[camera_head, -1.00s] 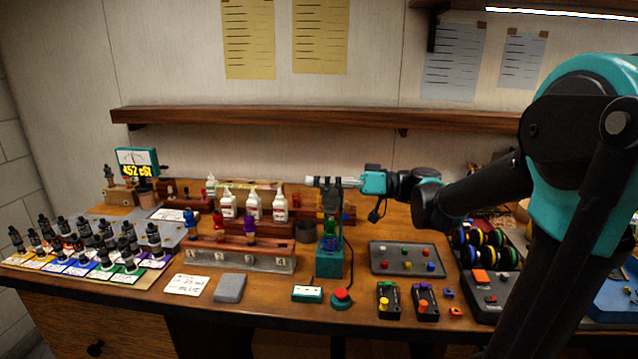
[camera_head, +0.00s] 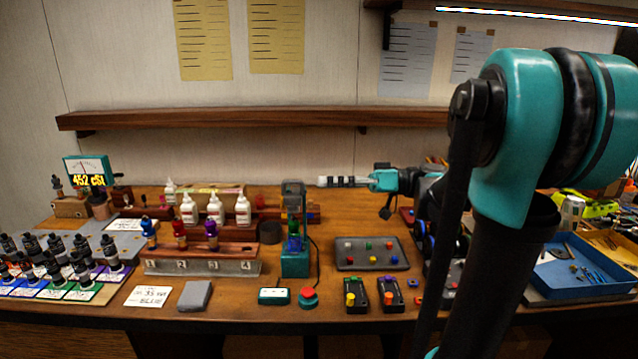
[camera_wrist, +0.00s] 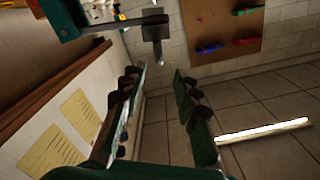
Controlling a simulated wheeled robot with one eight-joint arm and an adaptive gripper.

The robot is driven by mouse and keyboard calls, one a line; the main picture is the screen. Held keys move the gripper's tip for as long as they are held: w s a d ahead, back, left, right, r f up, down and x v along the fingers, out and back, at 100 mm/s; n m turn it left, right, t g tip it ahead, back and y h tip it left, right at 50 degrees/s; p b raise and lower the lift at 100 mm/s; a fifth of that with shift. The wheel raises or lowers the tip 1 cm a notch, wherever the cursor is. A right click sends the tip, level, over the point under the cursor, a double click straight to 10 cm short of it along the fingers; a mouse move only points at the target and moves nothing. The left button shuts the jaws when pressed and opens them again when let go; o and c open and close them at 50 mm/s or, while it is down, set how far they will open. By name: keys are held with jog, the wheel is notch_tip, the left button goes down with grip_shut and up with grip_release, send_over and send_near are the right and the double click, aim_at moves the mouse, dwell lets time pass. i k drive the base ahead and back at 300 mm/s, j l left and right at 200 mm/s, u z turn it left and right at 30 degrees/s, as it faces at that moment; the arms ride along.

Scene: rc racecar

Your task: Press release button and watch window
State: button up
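A red round button (camera_head: 308,293) on a dark green base sits near the bench's front edge, in the head view. To its left is a small teal box with a pale face (camera_head: 274,296). Behind them stands a teal upright device (camera_head: 294,262) with a dark upper part and a blue-green item in it. I cannot tell which part is the window. My gripper (camera_head: 322,182) points left, above the bench and right of this device's top, well away from the button. In the wrist view my gripper's fingers (camera_wrist: 160,85) are apart with nothing between them; button and device are not recognisable there.
A grey tray with coloured knobs (camera_head: 372,264) and two black boxes with coloured tops (camera_head: 356,297) lie right of the button. Bottles in a rack (camera_head: 205,268) stand left. A meter (camera_head: 86,170) reads 452 cSt. A shelf (camera_head: 260,117) runs along the wall above.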

aim_at(307, 292)
jog(key=k, duration=1)
